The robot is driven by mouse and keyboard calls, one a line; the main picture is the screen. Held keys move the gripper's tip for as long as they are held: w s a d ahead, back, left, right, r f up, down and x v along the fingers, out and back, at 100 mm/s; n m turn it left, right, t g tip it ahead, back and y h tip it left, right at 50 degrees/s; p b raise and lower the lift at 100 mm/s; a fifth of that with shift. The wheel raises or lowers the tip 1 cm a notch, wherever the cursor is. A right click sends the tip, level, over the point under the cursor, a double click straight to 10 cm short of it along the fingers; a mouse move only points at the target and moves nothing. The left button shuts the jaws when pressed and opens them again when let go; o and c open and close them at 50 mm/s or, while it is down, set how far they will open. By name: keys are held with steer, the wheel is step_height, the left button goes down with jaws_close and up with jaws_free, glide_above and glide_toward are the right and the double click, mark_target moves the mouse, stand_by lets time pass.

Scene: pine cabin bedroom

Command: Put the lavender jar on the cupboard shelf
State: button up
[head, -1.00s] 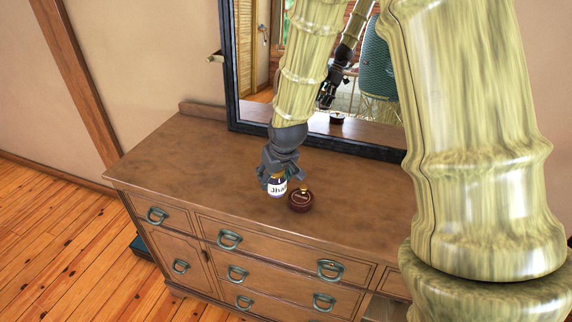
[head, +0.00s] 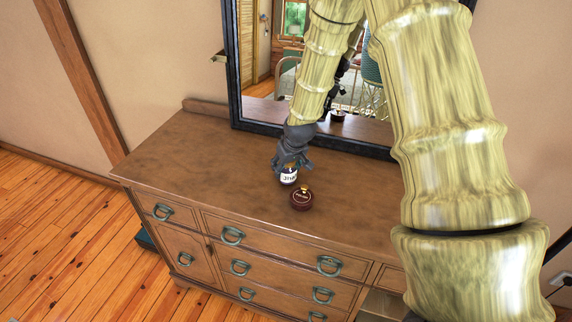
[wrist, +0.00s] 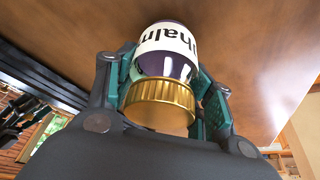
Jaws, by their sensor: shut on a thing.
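The lavender jar (head: 288,178) has a dark purple body, a white label with black letters and a gold lid. In the head view it is at my gripper's fingertips over the dresser top, and I cannot tell whether it touches the wood. My gripper (head: 290,167) points down and is shut on it. In the wrist view the jar (wrist: 168,68) sits between the two teal-padded fingers, lid towards the palm. A pale recess (head: 382,304) shows low at the dresser's right front; I cannot tell whether it is the cupboard shelf.
A round dark red jar (head: 301,199) stands on the dresser top (head: 205,150), just right of and nearer than the held jar. A black-framed mirror (head: 235,75) stands behind my arm. The dresser top's left half is clear. Drawers with ring handles (head: 232,236) line the front.

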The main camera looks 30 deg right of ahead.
steer(key=shift+f, duration=0.25)
steer(key=shift+f, duration=0.15)
steer(key=o, duration=1.2)
steer(key=shift+c, duration=0.2)
steer(key=shift+r, duration=0.2)
